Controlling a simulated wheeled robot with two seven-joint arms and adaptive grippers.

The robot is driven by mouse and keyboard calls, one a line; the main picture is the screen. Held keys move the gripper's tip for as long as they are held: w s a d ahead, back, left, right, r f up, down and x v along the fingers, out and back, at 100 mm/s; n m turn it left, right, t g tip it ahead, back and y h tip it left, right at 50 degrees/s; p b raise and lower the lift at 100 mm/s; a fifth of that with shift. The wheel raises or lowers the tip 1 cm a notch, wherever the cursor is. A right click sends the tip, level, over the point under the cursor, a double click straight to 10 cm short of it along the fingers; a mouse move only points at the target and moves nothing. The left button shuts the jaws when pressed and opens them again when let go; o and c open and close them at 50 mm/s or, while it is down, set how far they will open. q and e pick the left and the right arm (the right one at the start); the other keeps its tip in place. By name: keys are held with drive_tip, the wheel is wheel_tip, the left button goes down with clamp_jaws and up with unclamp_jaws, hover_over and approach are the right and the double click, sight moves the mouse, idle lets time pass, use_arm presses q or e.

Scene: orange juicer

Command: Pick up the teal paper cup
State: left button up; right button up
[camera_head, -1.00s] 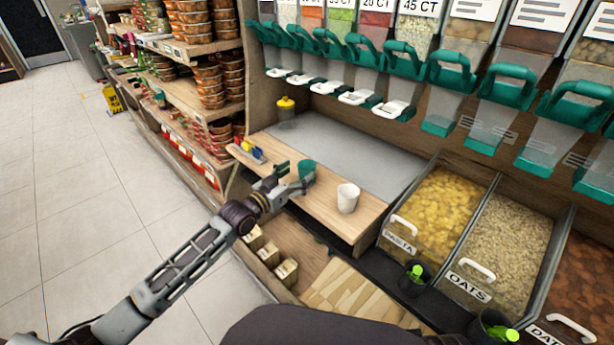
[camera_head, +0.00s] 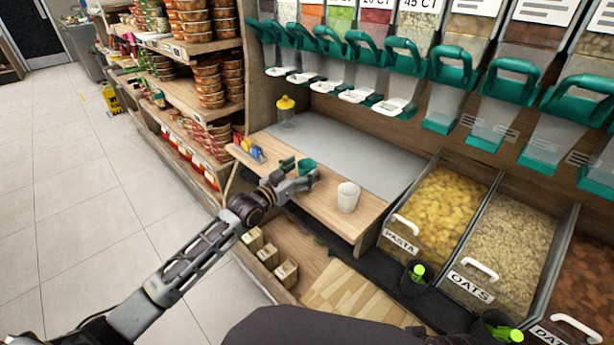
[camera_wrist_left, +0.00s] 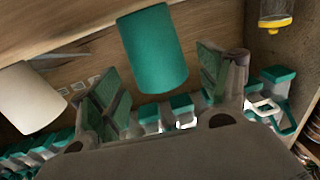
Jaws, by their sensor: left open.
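The teal paper cup (camera_head: 307,166) stands on the light wooden counter, left of a white cup (camera_head: 348,198). My left gripper (camera_head: 301,172) is at the teal cup, with its fingers spread on either side and the near finger partly covering it. In the left wrist view the teal cup (camera_wrist_left: 154,48) shows between the two open fingers of my left gripper (camera_wrist_left: 158,68). A gap shows on each side of the cup, and I see no grip on it. My right gripper is not in view.
The white cup also shows in the left wrist view (camera_wrist_left: 30,98). A yellow-lidded jar (camera_head: 286,115) stands at the back of the counter, and small coloured items (camera_head: 252,150) lie at its left end. Teal-handled dispensers (camera_head: 402,60) hang above. Food bins (camera_head: 435,205) are on the right.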

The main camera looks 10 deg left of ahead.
use_arm(q)
drive_tip(key=shift+w+d, duration=0.1)
drive_tip(key=shift+w, duration=0.3)
drive_tip(key=shift+w+d, duration=0.15)
drive_tip(key=shift+w, duration=0.15)
drive_tip(key=shift+w+d+b, duration=0.35)
drive_tip(key=shift+w, duration=0.2)
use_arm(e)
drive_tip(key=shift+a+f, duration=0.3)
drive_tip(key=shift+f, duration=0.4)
use_arm(q)
drive_tip(key=c, duration=0.8)
